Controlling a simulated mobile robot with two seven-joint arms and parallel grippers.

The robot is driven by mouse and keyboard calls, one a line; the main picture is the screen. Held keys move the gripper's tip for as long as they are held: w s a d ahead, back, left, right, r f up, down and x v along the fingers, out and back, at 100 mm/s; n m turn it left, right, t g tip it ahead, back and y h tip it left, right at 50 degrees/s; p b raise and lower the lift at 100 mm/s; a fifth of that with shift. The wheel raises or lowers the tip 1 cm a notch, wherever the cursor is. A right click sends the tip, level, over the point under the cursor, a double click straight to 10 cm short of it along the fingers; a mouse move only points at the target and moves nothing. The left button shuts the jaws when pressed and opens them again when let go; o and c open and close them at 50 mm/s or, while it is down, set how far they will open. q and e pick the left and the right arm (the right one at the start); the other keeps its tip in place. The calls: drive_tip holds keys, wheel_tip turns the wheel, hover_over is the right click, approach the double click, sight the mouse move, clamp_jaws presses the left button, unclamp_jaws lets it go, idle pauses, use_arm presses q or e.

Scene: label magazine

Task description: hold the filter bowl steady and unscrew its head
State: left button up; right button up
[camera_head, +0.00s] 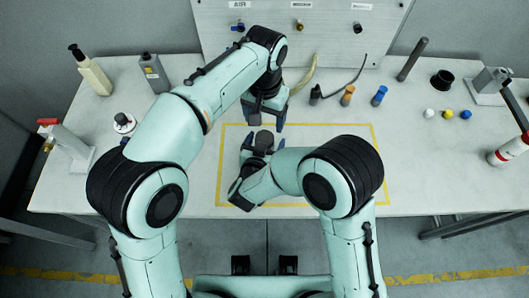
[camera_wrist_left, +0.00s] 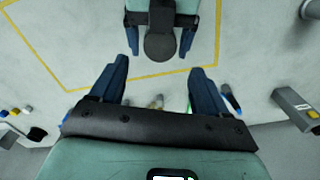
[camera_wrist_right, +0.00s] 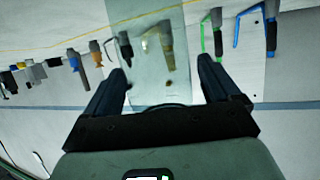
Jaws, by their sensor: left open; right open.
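The filter has a see-through bowl (camera_wrist_right: 150,50) and a dark head, which shows as a dark round top (camera_head: 264,138) in the head view and in the left wrist view (camera_wrist_left: 160,46). It stands upright inside the yellow outline on the table. My right gripper (camera_head: 263,146) is open with its fingers on both sides of the filter; I cannot tell if they touch it. In the right wrist view only the head's dark edge shows. My left gripper (camera_head: 265,118) is open and empty, above and behind the filter, with its fingers (camera_wrist_left: 157,82) apart from it.

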clamp_jaws()
use_arm(q)
drive_tip(key=w+d+r+m+t+h, duration=0.2)
drive_tip(key=w+d+r+h, duration=0.1)
drive_tip(key=d+h, duration=0.3)
drive_tip(key=w+d+r+m+t+h, duration=0.1)
drive_tip(key=w+d+r+h, duration=0.2)
drive_tip(key=d, duration=0.6)
drive_tip(key=w+a+r+n+t, duration=0.3)
drive_tip(key=w+r+n+t, duration=0.3)
drive_tip(key=w+r+t, duration=0.45)
drive_tip(key=w+a+f+n+y, duration=0.2)
drive_tip(key=w+a+n+y, duration=0.15)
drive_tip(key=a, duration=0.25)
drive_tip(key=m+g+y, duration=0.2)
drive_tip(key=g+y, duration=0.4)
drive_tip(key=g, duration=0.7)
hover_over(264, 137)
drive_tip(key=shift+h, duration=0.25)
drive_tip(key=f, duration=1.4)
drive_tip(key=shift+w+f, duration=0.2)
drive_tip(key=shift+f, duration=0.05)
drive_tip(key=shift+s+f+g, duration=0.2)
drive_tip(key=shift+s+g, duration=0.05)
wheel_tip(264, 137, down, 8)
drive_tip(key=shift+r, duration=0.2)
